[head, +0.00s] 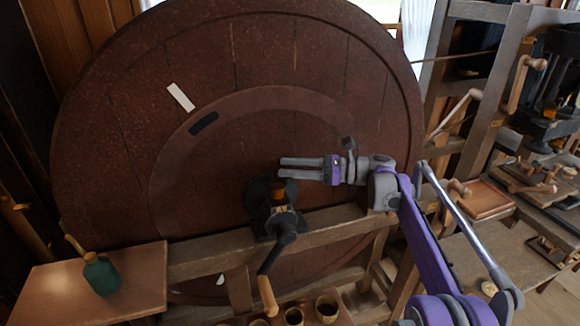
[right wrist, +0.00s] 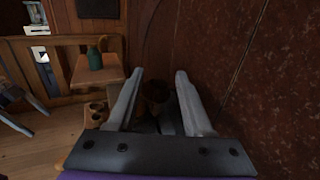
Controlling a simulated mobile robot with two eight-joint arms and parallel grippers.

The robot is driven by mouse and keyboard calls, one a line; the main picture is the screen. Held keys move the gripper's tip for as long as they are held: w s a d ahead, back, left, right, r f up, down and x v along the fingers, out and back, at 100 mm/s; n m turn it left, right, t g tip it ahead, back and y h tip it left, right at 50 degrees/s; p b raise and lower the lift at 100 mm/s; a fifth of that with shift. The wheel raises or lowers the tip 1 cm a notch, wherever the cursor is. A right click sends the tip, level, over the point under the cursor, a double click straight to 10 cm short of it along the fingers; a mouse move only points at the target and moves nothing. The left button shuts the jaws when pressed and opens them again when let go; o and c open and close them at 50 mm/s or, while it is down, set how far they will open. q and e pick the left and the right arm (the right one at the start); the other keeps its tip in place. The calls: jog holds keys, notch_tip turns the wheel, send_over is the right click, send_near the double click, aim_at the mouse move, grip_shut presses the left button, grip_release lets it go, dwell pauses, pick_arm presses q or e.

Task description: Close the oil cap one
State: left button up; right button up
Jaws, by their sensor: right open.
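A black bearing block (head: 262,205) sits on the wooden beam at the centre of the big wheel, with a small orange-brown part (head: 280,188) on it that may be the oil cap; whether it is open or closed I cannot tell. My right gripper (head: 281,169) comes in from the right, its two fingers apart and empty, just above the block in the head view. In the right wrist view, a dark round brown thing (right wrist: 155,91) shows between the fingers of the right gripper (right wrist: 158,79). My left gripper is not in view.
The large red-brown wheel (head: 120,140) stands behind the block. A crank with a wooden handle (head: 268,296) hangs in front. A green bottle (head: 101,274) stands on a wooden shelf (head: 55,293) at left. Several cups (head: 327,308) sit below. Workbenches (head: 500,230) fill the right.

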jog(key=shift+a, duration=0.15)
jog(key=shift+c, duration=0.3)
grip_shut()
